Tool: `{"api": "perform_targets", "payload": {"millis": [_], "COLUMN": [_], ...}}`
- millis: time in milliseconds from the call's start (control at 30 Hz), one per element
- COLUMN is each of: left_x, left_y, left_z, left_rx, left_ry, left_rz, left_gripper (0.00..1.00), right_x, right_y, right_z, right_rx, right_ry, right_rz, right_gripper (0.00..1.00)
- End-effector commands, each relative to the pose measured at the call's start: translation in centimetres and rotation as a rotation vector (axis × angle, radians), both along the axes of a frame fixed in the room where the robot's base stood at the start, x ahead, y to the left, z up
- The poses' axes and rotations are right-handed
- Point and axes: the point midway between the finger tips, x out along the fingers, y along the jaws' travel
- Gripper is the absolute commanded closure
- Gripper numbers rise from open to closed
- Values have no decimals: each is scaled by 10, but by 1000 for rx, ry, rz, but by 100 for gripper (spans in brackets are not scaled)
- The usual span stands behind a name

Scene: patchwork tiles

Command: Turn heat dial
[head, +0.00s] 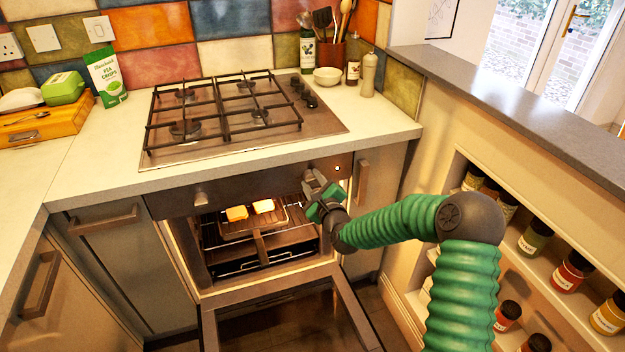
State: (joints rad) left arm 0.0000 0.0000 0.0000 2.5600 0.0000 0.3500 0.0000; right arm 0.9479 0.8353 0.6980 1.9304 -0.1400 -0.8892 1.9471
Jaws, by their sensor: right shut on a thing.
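The oven's dark control panel (255,186) runs below the worktop. A metal knob (200,198) stands out near its left end. My right gripper (316,188), on the green ribbed arm, is at the panel's right part. It is shut on the heat dial there, which its fingers mostly hide. How far the dial is turned cannot be told. The oven door (290,318) hangs open below, and the lit oven holds a tray (238,232) with two pieces of bread (263,206) on a rack. My left gripper is not in view.
A gas hob (225,112) with black grates lies on the worktop (385,125) above. The open door fills the floor space before the oven. Shelves with several spice jars (572,272) stand at the right, close to my arm.

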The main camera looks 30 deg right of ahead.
Motion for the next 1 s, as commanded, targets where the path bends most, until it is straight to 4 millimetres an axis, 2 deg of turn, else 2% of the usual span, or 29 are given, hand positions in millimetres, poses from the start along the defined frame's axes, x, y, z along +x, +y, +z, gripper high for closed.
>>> {"api": "perform_targets", "payload": {"millis": [33,467,500,633,1000], "left_x": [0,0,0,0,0], "left_y": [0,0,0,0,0], "left_z": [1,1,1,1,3], "left_rx": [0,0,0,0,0], "left_ry": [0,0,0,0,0], "left_rz": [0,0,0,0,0], "left_gripper": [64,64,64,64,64], "right_x": [-1,-1,-1,-1,-5], "right_y": [1,1,1,1,1], "right_z": [-5,-5,-5,-4,1], "right_rx": [13,22,22,20,15], "right_ry": [10,7,7,4,-1], "right_rz": [1,2,2,2,1], "right_gripper": [100,100,64,47,45]}}
